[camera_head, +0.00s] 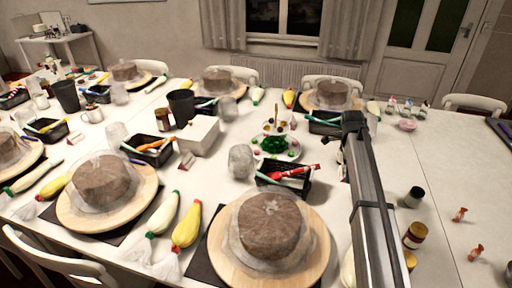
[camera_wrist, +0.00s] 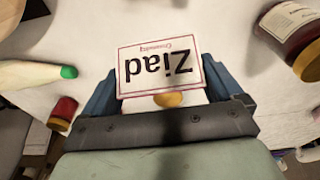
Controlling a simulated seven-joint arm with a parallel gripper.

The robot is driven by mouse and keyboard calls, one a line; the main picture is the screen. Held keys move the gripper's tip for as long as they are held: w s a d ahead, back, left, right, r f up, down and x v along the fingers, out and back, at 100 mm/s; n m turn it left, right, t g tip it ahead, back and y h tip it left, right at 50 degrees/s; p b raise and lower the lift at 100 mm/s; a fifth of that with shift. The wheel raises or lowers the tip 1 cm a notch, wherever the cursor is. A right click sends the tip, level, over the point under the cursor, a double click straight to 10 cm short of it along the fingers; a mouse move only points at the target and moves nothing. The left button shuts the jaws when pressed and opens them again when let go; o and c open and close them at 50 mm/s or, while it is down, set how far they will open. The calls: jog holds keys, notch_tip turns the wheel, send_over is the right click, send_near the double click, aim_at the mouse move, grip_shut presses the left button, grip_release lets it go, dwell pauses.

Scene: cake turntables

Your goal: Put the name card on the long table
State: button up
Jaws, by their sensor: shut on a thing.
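The name card, a small white card with a red border and the name "Ziad" (camera_wrist: 158,62), is between the blue fingers of my gripper (camera_wrist: 161,84) in the wrist view. The lettering appears upside down there. My gripper is shut on the card. In the head view my arm reaches in from the lower right, and I cannot make out the fingers or the held card. The long white table (camera_head: 215,172) fills most of the head view; its pale top also shows behind the card in the wrist view.
A brown cake (camera_head: 270,225) stands on a round wooden turntable (camera_head: 225,262) in front. A black tray (camera_head: 300,186), a white box (camera_head: 198,136) and piping bags (camera_head: 187,225) crowd the table. Jars (camera_head: 415,235) stand right of my arm. A labelled jar (camera_wrist: 290,30) is near the card's right.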

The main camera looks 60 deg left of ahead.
aim_at(335, 194)
jog(key=shift+s+a+m, duration=0.15)
jog(key=shift+s+a, duration=0.3)
jog(key=shift+s, duration=0.25)
jog(key=shift+s+a+m, duration=0.15)
jog(key=shift+s+a, duration=0.25)
jog(key=shift+s, duration=0.25)
jog(key=shift+f, duration=5)
jog(key=shift+f, duration=0.15)
jog(key=o, duration=0.7)
jog(key=shift+c, duration=0.2)
notch_tip(335, 194, up, 12)
jog(key=s+a, duration=0.1)
jog(key=shift+a, duration=0.15)
jog(key=shift+s, duration=0.1)
